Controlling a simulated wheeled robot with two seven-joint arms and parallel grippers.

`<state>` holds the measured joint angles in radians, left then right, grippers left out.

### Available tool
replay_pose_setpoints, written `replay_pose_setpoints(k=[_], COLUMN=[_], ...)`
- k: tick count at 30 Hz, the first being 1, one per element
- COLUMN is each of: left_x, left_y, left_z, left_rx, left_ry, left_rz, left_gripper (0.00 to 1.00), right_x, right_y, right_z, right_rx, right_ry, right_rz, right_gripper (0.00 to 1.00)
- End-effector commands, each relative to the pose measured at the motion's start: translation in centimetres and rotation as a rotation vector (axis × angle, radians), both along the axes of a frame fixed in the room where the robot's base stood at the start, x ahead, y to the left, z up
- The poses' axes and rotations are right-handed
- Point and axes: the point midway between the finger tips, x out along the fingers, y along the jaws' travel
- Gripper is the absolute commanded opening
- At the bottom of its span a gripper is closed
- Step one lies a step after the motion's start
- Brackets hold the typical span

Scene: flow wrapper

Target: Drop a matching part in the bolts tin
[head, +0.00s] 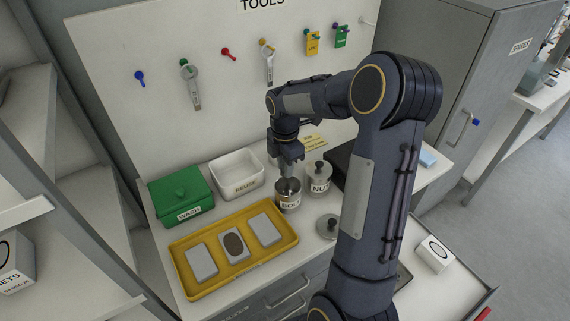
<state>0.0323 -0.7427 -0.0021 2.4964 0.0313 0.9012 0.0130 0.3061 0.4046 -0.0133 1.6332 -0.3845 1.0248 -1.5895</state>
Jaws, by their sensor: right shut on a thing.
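The bolts tin (288,203) is a small metal tin with a white label reading "BOL", the rest cut off from sight. It stands open on the worktop, right of the yellow tray. My right gripper (289,182) points down right at the tin's mouth, its fingers shut on a small part. The part is too small and too hidden by the fingers and rim to identify. A tin labelled "NU" (318,187), with a knobbed lid on, stands just to the right. A loose round knobbed lid (327,229) lies on the worktop in front. My left gripper is not in view.
A yellow tray (192,293) with grey blocks, one bearing a brown oval, lies left of the tins. Behind it are a green "WASH" box (181,190) and a white "REUSE" bin (237,173). A tool board stands at the back. My right arm covers the worktop's right side.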

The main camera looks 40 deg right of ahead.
Motion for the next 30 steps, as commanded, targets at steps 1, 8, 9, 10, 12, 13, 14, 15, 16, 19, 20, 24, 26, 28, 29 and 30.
replay_pose_setpoints(k=[1, 8, 9, 10, 12, 13, 14, 15, 16, 19, 20, 24, 26, 28, 29, 30], left_x=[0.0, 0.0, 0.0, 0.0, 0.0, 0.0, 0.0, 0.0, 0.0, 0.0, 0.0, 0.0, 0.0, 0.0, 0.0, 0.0], left_y=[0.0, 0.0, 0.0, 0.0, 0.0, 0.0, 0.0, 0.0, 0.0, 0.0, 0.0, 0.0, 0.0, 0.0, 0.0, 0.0], left_z=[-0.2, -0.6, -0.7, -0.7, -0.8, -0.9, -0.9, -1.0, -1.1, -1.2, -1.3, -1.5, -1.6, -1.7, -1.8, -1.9], left_rx=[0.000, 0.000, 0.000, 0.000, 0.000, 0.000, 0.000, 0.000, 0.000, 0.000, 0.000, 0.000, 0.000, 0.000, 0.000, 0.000], left_ry=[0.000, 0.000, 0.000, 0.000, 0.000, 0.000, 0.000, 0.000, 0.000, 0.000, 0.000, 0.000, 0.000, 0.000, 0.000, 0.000], left_rz=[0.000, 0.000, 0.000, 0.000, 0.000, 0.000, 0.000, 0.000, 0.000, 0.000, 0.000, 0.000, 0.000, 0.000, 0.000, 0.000], left_gripper=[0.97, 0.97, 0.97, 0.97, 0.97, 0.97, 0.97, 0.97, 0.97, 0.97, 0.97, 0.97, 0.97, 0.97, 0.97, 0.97], right_x=[0.0, 0.0, 0.0, 0.0, 0.0, 0.0, 0.0, 0.0, 0.0, 0.0, 0.0, 0.0, 0.0, 0.0, 0.0, 0.0], right_y=[0.0, 0.0, 0.0, 0.0, 0.0, 0.0, 0.0, 0.0, 0.0, 0.0, 0.0, 0.0, 0.0, 0.0, 0.0, 0.0], right_z=[-0.2, -0.8, -0.9, -1.0, -1.2, -1.2, -1.3, -1.4, -1.5, -1.7, -1.8, -2.2, -2.3, -2.5, -2.6, -2.7], right_rx=[0.000, 0.000, 0.000, 0.000, 0.000, 0.000, 0.000, 0.000, 0.000, 0.000, 0.000, 0.000, 0.000, 0.000, 0.000, 0.000], right_ry=[0.000, 0.000, 0.000, 0.000, 0.000, 0.000, 0.000, 0.000, 0.000, 0.000, 0.000, -0.001, -0.001, -0.001, -0.001, -0.001], right_rz=[0.000, 0.000, 0.000, 0.000, 0.000, 0.000, 0.000, 0.000, 0.000, 0.000, 0.000, 0.000, 0.000, 0.000, 0.000, 0.000], right_gripper=[0.00, 0.00, 0.00, 0.00, 0.00, 0.00, 0.00, 0.00, 0.00, 0.00, 0.00, 0.00, 0.00, 0.00, 0.00, 0.00])
